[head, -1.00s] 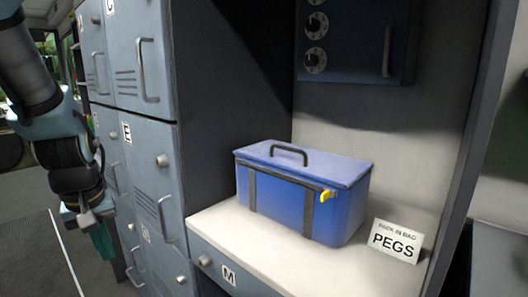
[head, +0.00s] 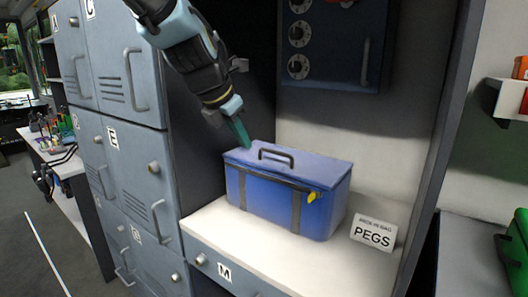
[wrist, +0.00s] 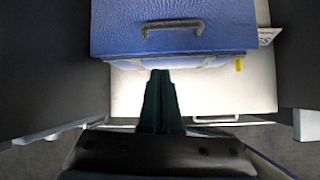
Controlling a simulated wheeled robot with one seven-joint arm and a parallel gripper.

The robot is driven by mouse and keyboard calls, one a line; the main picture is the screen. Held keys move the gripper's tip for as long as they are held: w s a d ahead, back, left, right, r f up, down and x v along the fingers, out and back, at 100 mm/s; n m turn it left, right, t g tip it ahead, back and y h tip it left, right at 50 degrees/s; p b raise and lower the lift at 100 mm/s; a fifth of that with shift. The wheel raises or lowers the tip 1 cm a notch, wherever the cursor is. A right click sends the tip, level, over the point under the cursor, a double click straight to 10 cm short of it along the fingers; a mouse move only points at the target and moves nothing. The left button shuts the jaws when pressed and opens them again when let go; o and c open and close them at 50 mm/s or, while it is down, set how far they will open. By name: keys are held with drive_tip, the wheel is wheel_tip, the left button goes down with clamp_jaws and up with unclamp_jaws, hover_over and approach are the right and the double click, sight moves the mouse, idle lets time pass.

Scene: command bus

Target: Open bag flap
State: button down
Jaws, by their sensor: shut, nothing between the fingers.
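The blue bag (head: 270,205) stands on the white shelf of the niche. Its flap (head: 320,166) lies closed on top, with a dark handle (head: 277,157) in the middle and a yellow tab (head: 312,196) at the front right. My gripper (head: 241,134) is shut and empty, above the left part of the flap in the head view. In the wrist view my gripper (wrist: 160,85) shows at the bag's front edge, with the flap (wrist: 220,32) and handle (wrist: 172,26) beyond it. I cannot tell whether the fingertips touch the bag.
A white PEGS sign (head: 372,234) stands right of the bag on the shelf (head: 290,250). Grey lockers (head: 125,150) stand on the left, and a dark cabinet with dials (head: 335,45) hangs above. The niche's side walls limit room on both sides.

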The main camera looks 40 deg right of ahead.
drive_tip(key=s+d+r+n, duration=0.1)
drive_tip(key=s+d+r, duration=0.1)
drive_tip(key=b, duration=0.3)
approach(277, 165)
drive_tip(key=shift+n+h, duration=0.3)
drive_tip(key=x, duration=0.5)
drive_tip(key=shift+w+d+f, duration=0.1)
drive_tip(key=shift+w+f, duration=0.05)
drive_tip(key=shift+f, duration=0.3)
